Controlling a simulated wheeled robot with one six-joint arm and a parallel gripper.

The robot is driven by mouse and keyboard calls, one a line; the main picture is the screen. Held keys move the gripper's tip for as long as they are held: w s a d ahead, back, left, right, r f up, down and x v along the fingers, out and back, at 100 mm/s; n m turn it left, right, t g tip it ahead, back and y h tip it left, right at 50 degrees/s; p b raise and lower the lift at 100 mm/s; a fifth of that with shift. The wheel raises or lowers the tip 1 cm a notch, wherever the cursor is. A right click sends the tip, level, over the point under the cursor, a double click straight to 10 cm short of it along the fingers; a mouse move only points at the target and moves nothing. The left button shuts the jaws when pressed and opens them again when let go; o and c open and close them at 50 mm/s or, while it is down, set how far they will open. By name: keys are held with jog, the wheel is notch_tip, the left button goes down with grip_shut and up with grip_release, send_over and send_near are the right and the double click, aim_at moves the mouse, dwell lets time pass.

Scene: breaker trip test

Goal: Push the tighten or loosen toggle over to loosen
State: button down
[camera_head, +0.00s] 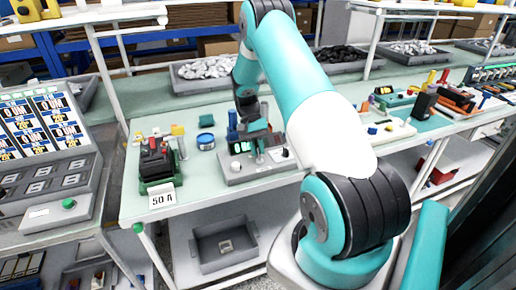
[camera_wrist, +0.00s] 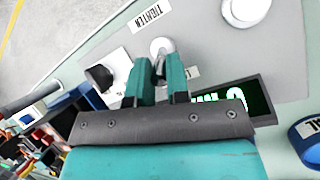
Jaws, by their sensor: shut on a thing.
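The toggle (camera_wrist: 162,47) is a small silver lever with a round base on a grey tester panel (camera_wrist: 210,50). A TIGHTEN label (camera_wrist: 149,16) lies on the panel above it in the wrist view. A second label (camera_wrist: 193,72) on its other side is mostly hidden by a finger. My gripper (camera_wrist: 160,68) has its two teal fingers closed around the lever, with little gap between them. In the head view the tester (camera_head: 238,171) stands on the bench with my gripper (camera_head: 259,154) over it. I cannot tell which way the lever leans.
The panel also has a green-lit display (camera_wrist: 240,100), a white round button (camera_wrist: 245,9) and a black knob (camera_wrist: 101,76). A black-and-green breaker unit (camera_head: 157,165) with a 50 A card (camera_head: 162,200) is at the left.

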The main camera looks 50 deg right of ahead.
jog(key=c, duration=1.1)
grip_release()
jog(key=shift+w, duration=0.1)
jog(key=p+v, duration=0.7)
jog(key=v, duration=1)
jog(key=shift+r, duration=0.2)
